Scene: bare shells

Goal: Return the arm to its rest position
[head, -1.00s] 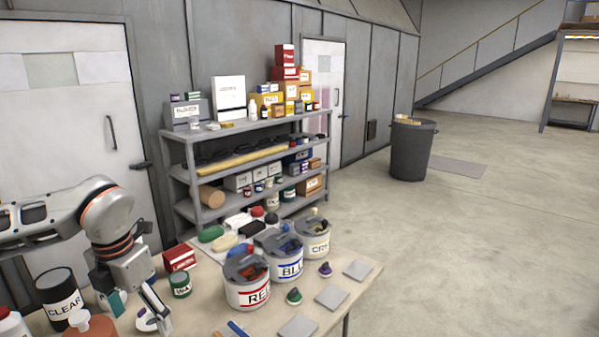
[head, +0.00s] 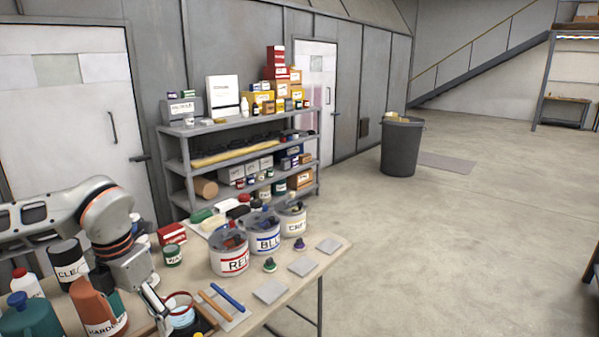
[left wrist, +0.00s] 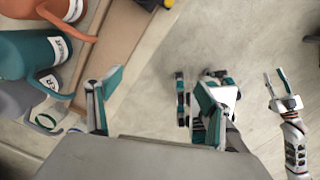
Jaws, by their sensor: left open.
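My left arm reaches in from the left in the head view. Its gripper (head: 160,312) hangs over the near part of the table (head: 325,262), close to an orange jug (head: 98,308) and a light-blue cup (head: 180,312). In the left wrist view the two fingers of my left gripper (left wrist: 155,98) are wide apart.
Red (head: 229,262), blue (head: 264,242) and further labelled bins stand on the table beside several grey tiles (head: 271,291). A teal jug (head: 30,318) and a clear-labelled can (head: 68,263) are near my left arm. A loaded shelf (head: 185,175) stands behind.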

